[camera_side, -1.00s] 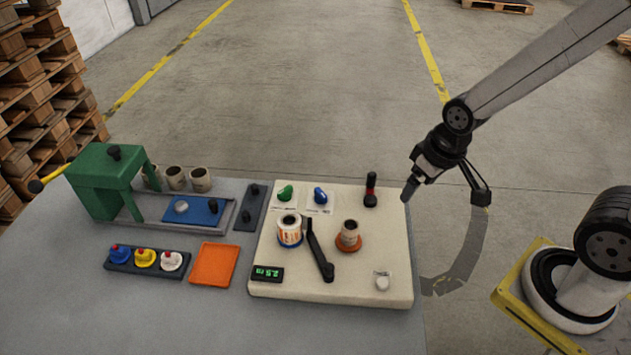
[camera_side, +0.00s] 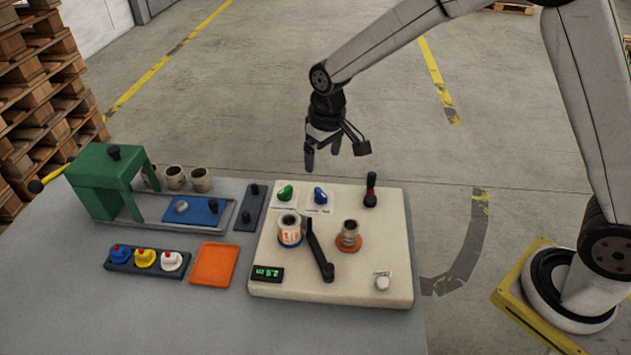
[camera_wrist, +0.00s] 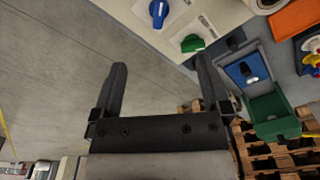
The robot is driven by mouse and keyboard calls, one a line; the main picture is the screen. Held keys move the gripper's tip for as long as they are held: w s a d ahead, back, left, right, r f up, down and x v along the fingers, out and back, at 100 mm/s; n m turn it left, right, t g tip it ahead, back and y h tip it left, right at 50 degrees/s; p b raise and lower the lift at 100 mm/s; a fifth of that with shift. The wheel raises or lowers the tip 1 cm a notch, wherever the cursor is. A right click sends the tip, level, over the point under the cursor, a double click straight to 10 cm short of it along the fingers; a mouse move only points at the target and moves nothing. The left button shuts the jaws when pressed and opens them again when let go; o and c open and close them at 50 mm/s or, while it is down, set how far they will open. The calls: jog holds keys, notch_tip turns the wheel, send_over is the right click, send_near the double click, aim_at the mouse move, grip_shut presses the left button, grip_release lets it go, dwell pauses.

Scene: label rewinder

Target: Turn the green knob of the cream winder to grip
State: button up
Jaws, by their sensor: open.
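The cream winder (camera_side: 345,285) is a flat slab on the grey table. Its green knob (camera_side: 285,193) sits at the back left corner on a white label, with a blue knob (camera_side: 320,195) just right of it. In the wrist view the green knob (camera_wrist: 192,43) lies beyond the fingertips, nearer the right finger, and the blue knob (camera_wrist: 158,12) is at the top. The label's lettering is too small to read. My gripper (camera_side: 323,167) is open and empty, above and behind the winder's back edge, touching nothing; it also shows in the wrist view (camera_wrist: 160,68).
The winder also carries a label roll (camera_side: 290,232), a black arm (camera_side: 320,250), an orange-based spindle (camera_side: 348,237) and a red-black lever (camera_side: 371,190). A dark plate (camera_side: 252,208) and a green press (camera_side: 105,185) stand to the left. An orange tray (camera_side: 214,265) lies in front.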

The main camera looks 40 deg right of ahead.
send_over(285, 189)
notch_tip(285, 189, down, 3)
jog(key=shift+a+r+n+g, duration=0.1)
jog(key=shift+r+n+g, duration=0.05)
jog(key=shift+n+g, duration=0.2)
jog(key=shift+f, duration=3.9)
jog(key=c, duration=1.3)
